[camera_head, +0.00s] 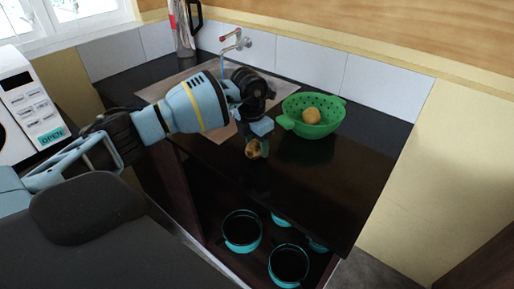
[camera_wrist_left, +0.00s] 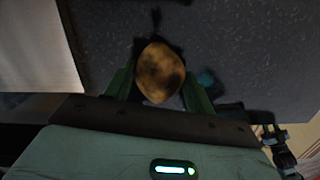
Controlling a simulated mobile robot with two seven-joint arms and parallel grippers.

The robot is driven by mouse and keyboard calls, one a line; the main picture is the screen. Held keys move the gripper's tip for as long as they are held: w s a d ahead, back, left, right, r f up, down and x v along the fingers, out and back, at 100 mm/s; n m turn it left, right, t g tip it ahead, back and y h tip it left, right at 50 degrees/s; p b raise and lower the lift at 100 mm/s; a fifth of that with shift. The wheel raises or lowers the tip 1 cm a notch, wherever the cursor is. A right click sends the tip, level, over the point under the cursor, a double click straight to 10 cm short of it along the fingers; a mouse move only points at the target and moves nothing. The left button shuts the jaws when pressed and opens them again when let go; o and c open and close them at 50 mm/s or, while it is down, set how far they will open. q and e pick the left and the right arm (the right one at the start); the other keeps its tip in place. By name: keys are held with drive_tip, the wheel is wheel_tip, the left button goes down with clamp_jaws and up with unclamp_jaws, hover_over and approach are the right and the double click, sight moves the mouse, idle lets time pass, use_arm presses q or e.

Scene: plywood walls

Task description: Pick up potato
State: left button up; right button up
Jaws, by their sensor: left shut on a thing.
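A brown potato with dark patches (camera_head: 253,149) is at the front part of the black counter, left of the green colander. My left gripper (camera_head: 258,148) reaches down from above and is shut on it. In the left wrist view the potato (camera_wrist_left: 159,73) sits between the two green fingers (camera_wrist_left: 159,88), with the dark counter behind it. I cannot tell whether the potato touches the counter. My right gripper does not show in either view.
A green colander (camera_head: 324,132) holds a yellowish round item (camera_head: 311,116). A sink with a tap (camera_head: 234,42) lies behind my arm. A silver and red kettle (camera_head: 184,28) stands at the back. Teal pots (camera_head: 242,231) sit in the open cabinet below. A microwave (camera_head: 28,100) is at left.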

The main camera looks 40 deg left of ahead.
sight(257, 142)
use_arm(q)
drive_tip(key=shift+r, duration=0.2)
wheel_tip(257, 142, up, 4)
drive_tip(key=shift+f, duration=0.25)
drive_tip(key=s, duration=0.5)
drive_tip(key=s+d, duration=0.1)
drive_tip(key=s, duration=0.4)
drive_tip(key=s+d+r, duration=0.1)
drive_tip(key=s, duration=0.4)
drive_tip(key=shift+s+d+r, duration=0.1)
drive_tip(key=shift+s+d, duration=0.1)
drive_tip(key=shift+s, duration=0.2)
